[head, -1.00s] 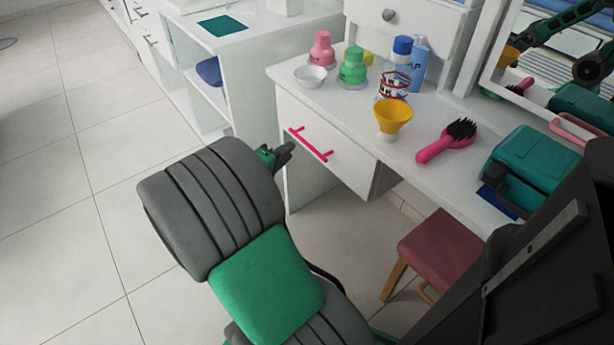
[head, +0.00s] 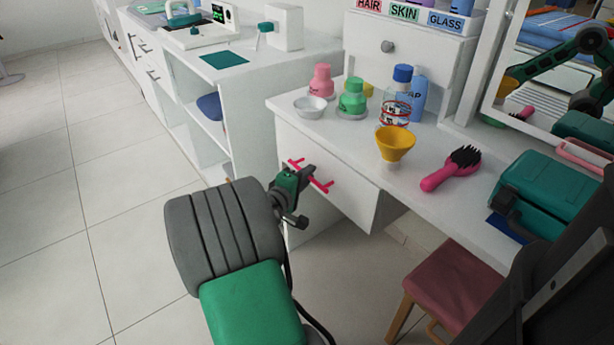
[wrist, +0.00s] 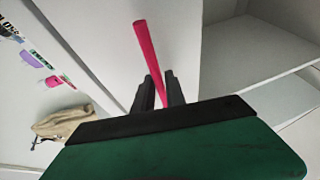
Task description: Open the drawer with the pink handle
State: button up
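The white drawer (head: 318,173) with the pink handle (head: 322,184) is under the left end of the white desk in the head view. It looks closed or nearly so. The handle is a slanting bar, its middle partly covered by my gripper (head: 309,173). In the wrist view the pink handle (wrist: 150,50) runs down between the two dark fingers of my gripper (wrist: 159,80). The fingers lie close on either side of the bar. I cannot tell whether they press on it.
A red-seated stool (head: 452,272) stands below. An open shelf unit (head: 230,110) is left of the drawer. The floor on the left is clear.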

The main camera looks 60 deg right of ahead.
grip_shut()
jog(key=shift+a, duration=0.1)
dwell(1.2)
